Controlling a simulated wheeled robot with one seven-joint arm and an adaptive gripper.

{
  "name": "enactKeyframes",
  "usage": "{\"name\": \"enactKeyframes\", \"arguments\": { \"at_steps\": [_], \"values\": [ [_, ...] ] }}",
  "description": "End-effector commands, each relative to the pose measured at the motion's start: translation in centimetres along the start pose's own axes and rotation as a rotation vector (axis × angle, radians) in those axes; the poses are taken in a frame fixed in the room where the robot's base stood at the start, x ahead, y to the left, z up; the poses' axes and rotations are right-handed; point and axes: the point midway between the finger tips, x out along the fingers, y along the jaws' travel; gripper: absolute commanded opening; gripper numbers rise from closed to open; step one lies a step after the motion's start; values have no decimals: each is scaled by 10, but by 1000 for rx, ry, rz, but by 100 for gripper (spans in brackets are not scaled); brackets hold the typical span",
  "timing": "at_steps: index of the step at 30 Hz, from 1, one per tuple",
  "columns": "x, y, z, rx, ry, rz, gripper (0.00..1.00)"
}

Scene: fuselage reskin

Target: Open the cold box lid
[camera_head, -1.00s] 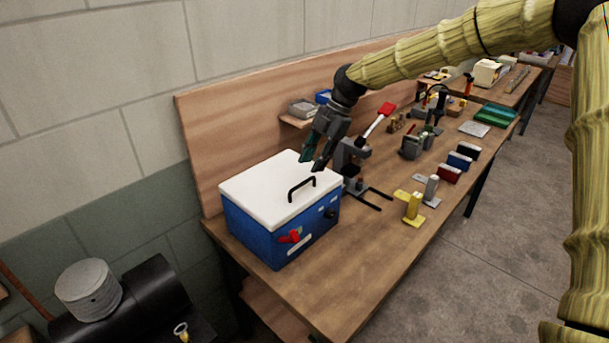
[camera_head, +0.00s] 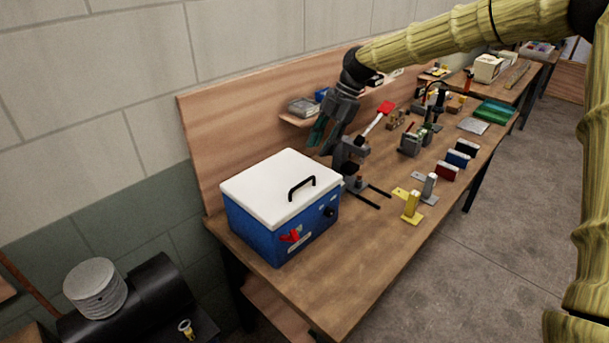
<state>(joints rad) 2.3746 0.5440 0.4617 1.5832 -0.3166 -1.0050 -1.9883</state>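The cold box (camera_head: 262,231) is a blue box on the near left end of the wooden bench. Its white lid (camera_head: 258,187) is shut on top, with a black arched handle (camera_head: 302,186) near the front edge. A red latch-like part (camera_head: 290,237) and a black knob (camera_head: 329,212) sit on the front face. My gripper (camera_head: 322,145) hangs behind and to the right of the box, above the lid's level in the picture. Its fingers are spread apart with nothing seen between them, and it appears clear of the lid and handle.
An arbor-press-like tool (camera_head: 351,160) with a red-tipped lever stands right of the box, close to my gripper. Yellow (camera_head: 412,206) and grey brackets and several small coloured blocks lie farther right. A wall shelf (camera_head: 298,120) is behind. The bench front (camera_head: 345,265) is clear.

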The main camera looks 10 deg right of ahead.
Motion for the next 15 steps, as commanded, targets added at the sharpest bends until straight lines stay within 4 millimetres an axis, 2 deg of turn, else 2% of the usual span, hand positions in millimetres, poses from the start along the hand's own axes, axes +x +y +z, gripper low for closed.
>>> {"name": "enactKeyframes", "arguments": {
  "at_steps": [6, 15],
  "values": [
    [-10, 0, 0, 0, 0, 1, 32],
    [-10, 0, 0, 0, 0, 0, 32]
  ]
}}
